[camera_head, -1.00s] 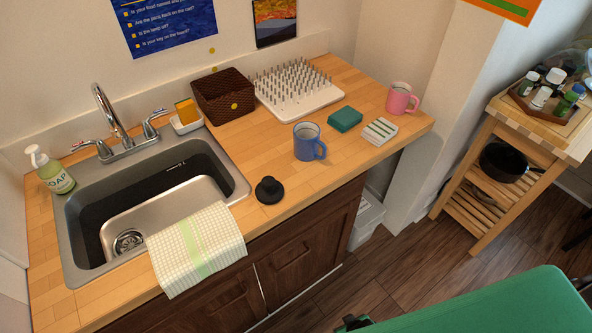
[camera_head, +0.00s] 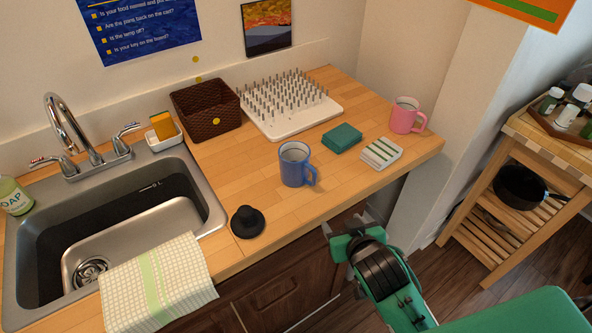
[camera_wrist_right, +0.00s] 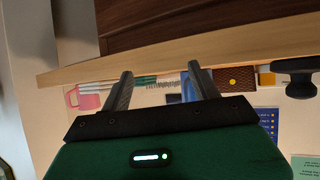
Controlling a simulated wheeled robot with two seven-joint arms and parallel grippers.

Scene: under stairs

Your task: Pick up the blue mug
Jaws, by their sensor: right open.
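The blue mug (camera_head: 293,165) stands upright on the wooden counter, its handle toward the right. My right gripper (camera_head: 344,224) is open and empty, at the counter's front edge, in front of the mug and to its right, apart from it. The right wrist view looks upside down. There the two fingers (camera_wrist_right: 160,70) are spread, and a blue part of the mug (camera_wrist_right: 187,90) shows beyond them, partly hidden by one finger. My left gripper is not in view.
A pink mug (camera_head: 406,116), striped coasters (camera_head: 381,153) and a teal block (camera_head: 342,138) are right of the mug. A black stopper (camera_head: 247,222) lies front left. The peg rack (camera_head: 290,103) and brown basket (camera_head: 206,109) stand behind. The sink (camera_head: 120,225) is left.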

